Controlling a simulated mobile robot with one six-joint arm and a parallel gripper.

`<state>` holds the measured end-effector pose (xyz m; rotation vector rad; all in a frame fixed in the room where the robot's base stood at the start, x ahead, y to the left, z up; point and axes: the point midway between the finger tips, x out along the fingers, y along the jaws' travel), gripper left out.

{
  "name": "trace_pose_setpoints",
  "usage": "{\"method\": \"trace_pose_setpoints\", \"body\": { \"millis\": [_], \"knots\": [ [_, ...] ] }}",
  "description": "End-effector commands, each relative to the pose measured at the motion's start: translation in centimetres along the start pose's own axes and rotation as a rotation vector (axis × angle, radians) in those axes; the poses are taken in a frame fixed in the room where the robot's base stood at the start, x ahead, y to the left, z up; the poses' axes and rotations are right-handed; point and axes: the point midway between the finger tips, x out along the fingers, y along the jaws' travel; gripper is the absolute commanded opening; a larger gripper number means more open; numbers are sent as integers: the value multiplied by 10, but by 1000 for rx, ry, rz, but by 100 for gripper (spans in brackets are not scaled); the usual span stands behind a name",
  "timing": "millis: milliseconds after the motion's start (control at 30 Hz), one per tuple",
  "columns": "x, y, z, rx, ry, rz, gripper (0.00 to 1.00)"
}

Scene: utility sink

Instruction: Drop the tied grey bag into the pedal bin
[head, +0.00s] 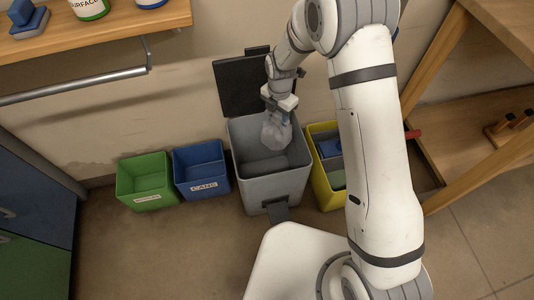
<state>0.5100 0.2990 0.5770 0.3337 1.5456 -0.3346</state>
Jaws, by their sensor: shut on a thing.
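The tied grey bag (277,133) hangs from my gripper (279,108) at the back right of the pedal bin's opening. My gripper is shut on the bag's top. The pedal bin (270,187) is a grey box with its dark lid (241,82) raised against the wall and a dark pedal (278,212) at its front foot. The bag overlaps the bin's rear rim in the picture. I cannot tell exactly how far down it is relative to the rim.
A blue bin (201,171) and a green bin (146,182) stand left of the pedal bin. A yellow bin (322,190) with things in it stands close on its right, partly behind my arm. A wooden shelf (110,38) with a rail (75,86) is at upper left.

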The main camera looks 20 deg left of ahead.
Motion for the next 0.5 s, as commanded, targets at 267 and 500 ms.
{"method": "trace_pose_setpoints", "body": {
  "millis": [267,500],
  "knots": [
    [3,10,-12,-137,0,1,0],
    [22,10,-12,-138,1,-1,0]
  ]
}}
